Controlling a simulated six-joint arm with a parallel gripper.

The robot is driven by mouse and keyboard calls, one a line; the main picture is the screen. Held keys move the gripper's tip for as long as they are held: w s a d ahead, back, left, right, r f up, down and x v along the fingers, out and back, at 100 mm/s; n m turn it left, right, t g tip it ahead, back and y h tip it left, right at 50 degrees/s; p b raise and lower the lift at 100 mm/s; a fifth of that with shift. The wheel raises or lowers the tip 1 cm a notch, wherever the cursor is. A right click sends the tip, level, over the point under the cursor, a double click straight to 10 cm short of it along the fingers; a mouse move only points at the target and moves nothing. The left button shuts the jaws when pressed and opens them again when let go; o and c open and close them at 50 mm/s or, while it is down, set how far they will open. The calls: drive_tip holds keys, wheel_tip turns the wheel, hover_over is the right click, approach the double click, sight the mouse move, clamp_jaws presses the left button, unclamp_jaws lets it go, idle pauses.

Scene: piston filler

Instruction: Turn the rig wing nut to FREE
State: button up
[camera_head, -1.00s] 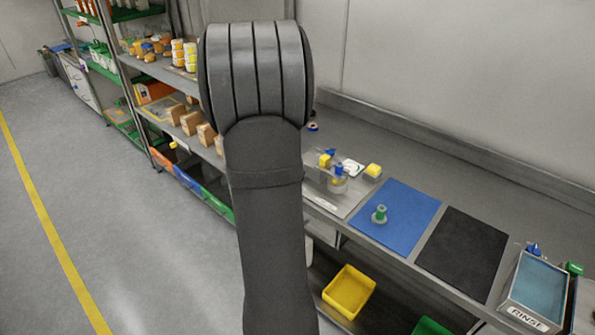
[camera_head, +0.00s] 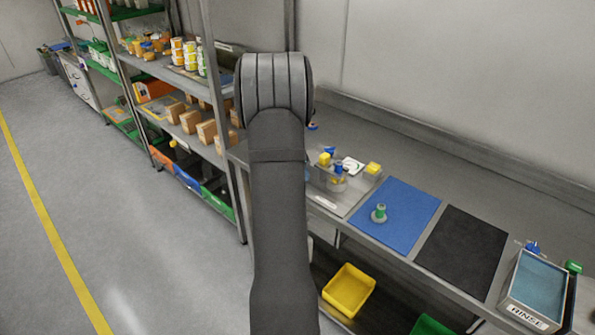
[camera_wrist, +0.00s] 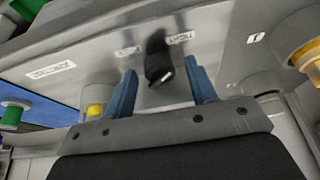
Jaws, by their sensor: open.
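In the wrist view, a black wing-like knob (camera_wrist: 158,66), which looks like the rig wing nut, stands out from a grey metal panel (camera_wrist: 95,72). Small labels sit around it; the one to its right seems to read TIGHT (camera_wrist: 180,38), and the one to its left (camera_wrist: 127,51) is too blurred to read surely. My gripper (camera_wrist: 160,69) is open, with one blue finger on each side of the knob in the picture. I see no clear contact and cannot tell the depth between them. In the head view my arm hides the gripper.
In the wrist view, a yellow round fitting (camera_wrist: 305,56) is at right, and a green-topped part (camera_wrist: 12,115) is at left. In the head view, the bench holds a blue mat (camera_head: 405,205), a black mat (camera_head: 465,250) and a RINSE tray (camera_head: 530,310). Shelving (camera_head: 205,100) stands left.

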drive_tip(key=c, duration=1)
drive_tip(key=shift+n, duration=0.3)
drive_tip(key=shift+d+n+t+y, duration=0.1)
drive_tip(key=shift+n+t+y, duration=0.3)
drive_tip(key=shift+n, duration=0.9)
drive_tip(key=shift+d+n+t+y, duration=0.1)
drive_tip(key=shift+n+y, duration=0.5)
drive_tip(key=shift+n, duration=0.7)
drive_tip(key=o, duration=1)
